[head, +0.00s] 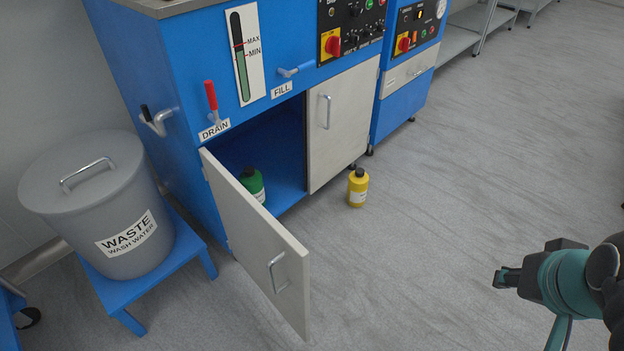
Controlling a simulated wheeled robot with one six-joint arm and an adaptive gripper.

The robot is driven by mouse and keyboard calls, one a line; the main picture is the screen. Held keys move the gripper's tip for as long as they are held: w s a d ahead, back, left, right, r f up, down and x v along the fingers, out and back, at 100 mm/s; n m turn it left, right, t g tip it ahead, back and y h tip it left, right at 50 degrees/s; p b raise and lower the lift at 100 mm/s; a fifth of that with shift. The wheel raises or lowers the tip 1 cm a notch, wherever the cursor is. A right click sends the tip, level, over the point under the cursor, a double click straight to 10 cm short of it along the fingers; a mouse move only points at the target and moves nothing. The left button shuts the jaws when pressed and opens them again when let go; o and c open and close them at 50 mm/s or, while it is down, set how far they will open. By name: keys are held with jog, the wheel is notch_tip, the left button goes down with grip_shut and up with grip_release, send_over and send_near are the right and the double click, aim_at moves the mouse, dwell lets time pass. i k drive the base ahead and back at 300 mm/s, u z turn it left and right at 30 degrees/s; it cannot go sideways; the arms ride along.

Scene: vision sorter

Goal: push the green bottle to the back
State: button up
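The green bottle (251,181) has a black cap and a white label and stands upright inside the blue cabinet, near the front opening. The open left cabinet door (262,238) hides part of its lower left side. My gripper (502,278) is at the right of the head view, above the grey floor, well apart from the bottle. Its fingers are small and seen from the side, so I cannot tell whether they are open or shut.
A yellow bottle (358,187) stands on the floor before the closed right door (328,128). A grey waste bin (108,208) sits on a blue stand (190,240) at the left. The left door swings out into the floor space. The floor (450,200) between yellow bottle and gripper is clear.

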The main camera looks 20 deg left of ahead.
aim_at(251, 178)
jog(key=z, duration=0.1)
jog(key=i, duration=1.35)
jog(key=u, duration=2.45)
